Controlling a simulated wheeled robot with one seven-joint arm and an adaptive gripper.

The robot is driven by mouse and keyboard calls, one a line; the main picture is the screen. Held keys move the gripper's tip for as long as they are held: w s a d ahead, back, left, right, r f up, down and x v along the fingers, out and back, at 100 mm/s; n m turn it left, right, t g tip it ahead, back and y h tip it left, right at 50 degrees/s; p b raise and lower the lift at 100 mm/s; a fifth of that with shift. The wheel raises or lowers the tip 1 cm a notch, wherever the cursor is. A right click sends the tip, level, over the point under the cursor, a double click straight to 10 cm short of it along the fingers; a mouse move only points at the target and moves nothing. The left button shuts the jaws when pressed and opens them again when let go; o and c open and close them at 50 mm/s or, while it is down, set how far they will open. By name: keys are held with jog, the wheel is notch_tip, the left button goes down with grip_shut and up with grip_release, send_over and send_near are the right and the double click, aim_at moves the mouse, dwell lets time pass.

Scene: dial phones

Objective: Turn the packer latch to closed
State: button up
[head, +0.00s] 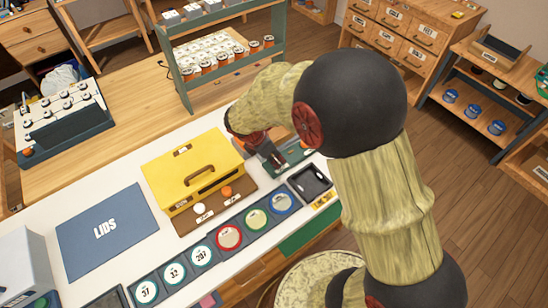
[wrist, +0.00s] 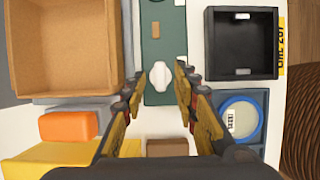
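In the wrist view a white oval knob (wrist: 160,76) sits on a dark green panel (wrist: 163,50). It looks like the latch, but I can read no label naming it. Its long side runs roughly up and down in that view. My gripper (wrist: 160,82) is open, with one finger on each side of the knob. I see gaps between the fingers and the knob, and cannot tell the height between them. In the head view the green panel (head: 296,157) shows partly beside my gripper (head: 270,158); my arm hides the knob there.
A black tray (wrist: 241,72) and a blue-ringed dish (wrist: 240,145) lie right of the panel. A cardboard box (wrist: 65,91) and an orange block (wrist: 68,127) are on the left. In the head view, a yellow box (head: 168,178) and a bottle rack (head: 185,82) stand near my arm.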

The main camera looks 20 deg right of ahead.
jog(key=shift+c, duration=0.4)
grip_shut()
